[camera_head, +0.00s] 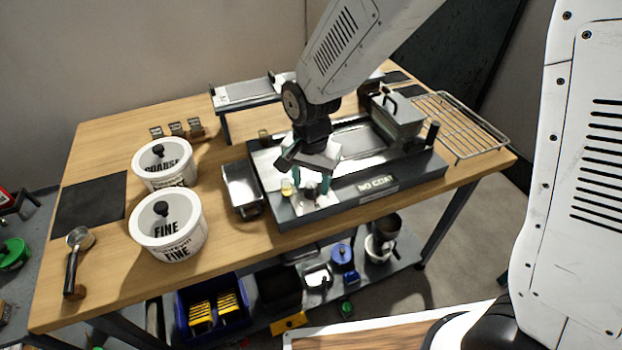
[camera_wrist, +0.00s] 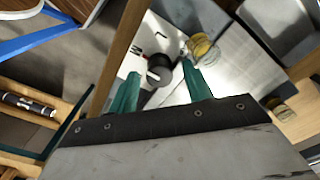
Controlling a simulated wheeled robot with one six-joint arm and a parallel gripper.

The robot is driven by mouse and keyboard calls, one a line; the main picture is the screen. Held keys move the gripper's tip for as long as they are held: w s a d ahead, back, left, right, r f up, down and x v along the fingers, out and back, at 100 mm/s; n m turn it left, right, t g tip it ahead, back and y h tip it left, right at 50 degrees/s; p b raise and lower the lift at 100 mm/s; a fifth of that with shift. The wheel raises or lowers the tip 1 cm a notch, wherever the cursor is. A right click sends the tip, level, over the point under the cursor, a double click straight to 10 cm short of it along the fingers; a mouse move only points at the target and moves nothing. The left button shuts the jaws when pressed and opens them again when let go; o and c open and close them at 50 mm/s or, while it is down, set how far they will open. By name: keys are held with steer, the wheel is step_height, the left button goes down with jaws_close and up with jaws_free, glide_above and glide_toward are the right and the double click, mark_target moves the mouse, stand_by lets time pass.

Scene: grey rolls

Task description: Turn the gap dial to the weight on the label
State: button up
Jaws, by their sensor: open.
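The grey machine (camera_head: 350,205) on the bench carries a label (camera_head: 378,184) on its front edge that reads "NO COAT". A dark dial knob (camera_wrist: 159,70) stands on a pale plate with small dark marks, one like an "L". In the head view the knob (camera_head: 310,190) is low between my fingers. My gripper (camera_wrist: 161,70) is open, its teal fingers on either side of the knob; I cannot tell whether they touch it. The gripper also shows in the head view (camera_head: 311,186), pointing down over the machine's front left corner. The dial's exact setting is too small to read.
A yellow-topped part (camera_head: 287,188) stands close left of the gripper; it also shows in the wrist view (camera_wrist: 203,48). White tubs marked COARSE (camera_head: 164,167) and FINE (camera_head: 168,225) stand left. A wire rack (camera_head: 460,128) is at right. A metal tray (camera_head: 241,190) adjoins the machine.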

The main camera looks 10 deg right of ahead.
steer(key=c, duration=1)
steer(key=shift+o, duration=0.2)
steer(key=shift+n, duration=0.4)
steer(key=n, duration=0.5)
steer(key=shift+n, duration=0.3)
steer(key=n, duration=0.5)
steer(key=shift+r, duration=0.1)
steer(key=shift+w+n, duration=0.1)
steer(key=shift+n, duration=0.2)
steer(key=o, duration=1)
steer(key=shift+c, duration=0.2)
